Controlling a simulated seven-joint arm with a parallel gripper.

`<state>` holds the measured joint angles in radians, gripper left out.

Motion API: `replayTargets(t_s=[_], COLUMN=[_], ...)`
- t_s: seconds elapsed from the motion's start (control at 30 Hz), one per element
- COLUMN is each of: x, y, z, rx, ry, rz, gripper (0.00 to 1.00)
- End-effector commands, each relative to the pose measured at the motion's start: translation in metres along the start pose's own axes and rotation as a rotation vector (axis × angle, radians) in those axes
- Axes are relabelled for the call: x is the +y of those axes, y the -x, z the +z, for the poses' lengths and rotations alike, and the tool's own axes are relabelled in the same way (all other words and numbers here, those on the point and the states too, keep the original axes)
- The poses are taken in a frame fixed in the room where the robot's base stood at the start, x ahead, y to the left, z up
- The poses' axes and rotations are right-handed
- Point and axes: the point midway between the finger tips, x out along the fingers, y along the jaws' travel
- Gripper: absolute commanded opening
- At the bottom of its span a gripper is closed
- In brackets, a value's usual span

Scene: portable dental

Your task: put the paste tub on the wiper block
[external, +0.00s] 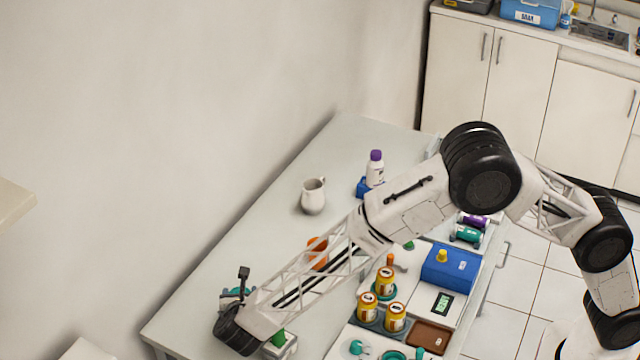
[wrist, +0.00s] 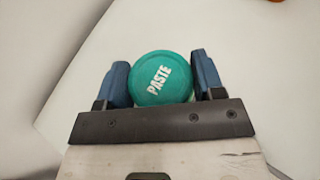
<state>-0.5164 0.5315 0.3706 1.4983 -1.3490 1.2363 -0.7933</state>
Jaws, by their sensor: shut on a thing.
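The paste tub, with a round green lid marked PASTE (wrist: 162,78), sits between the two blue fingers of my gripper (wrist: 163,80) in the wrist view. The fingers are shut on its sides, with the lid facing the camera. In the external view my arm reaches to the near left end of the table, and the wrist mostly hides the gripper. A small teal item (external: 238,292) shows beside the wrist there; I cannot tell whether it is the tub. I cannot clearly pick out the wiper block in either view.
A white jug (external: 313,196) and a purple-capped bottle (external: 375,168) stand behind the arm. Yellow jars (external: 368,307), a blue box (external: 450,268) and a brown tray (external: 430,337) are on the right. A white item with a green top (external: 280,343) is near the wrist.

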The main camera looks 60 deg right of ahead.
Motion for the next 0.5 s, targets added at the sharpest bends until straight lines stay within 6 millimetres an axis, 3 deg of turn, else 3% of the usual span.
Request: replayTargets(t_s=[0.13, 0.17, 0.3, 0.5], x=[0.0000, 0.0000, 0.0000, 0.0000], y=[-0.0011, -0.0012, -0.0010, -0.0010], z=[-0.0025, -0.0027, -0.0025, -0.0024], rx=[0.000, 0.000, 0.000, 0.000], ry=[0.000, 0.000, 0.000, 0.000], rz=[0.000, 0.000, 0.000, 0.000], gripper=[0.38, 0.64, 0.85, 0.88])
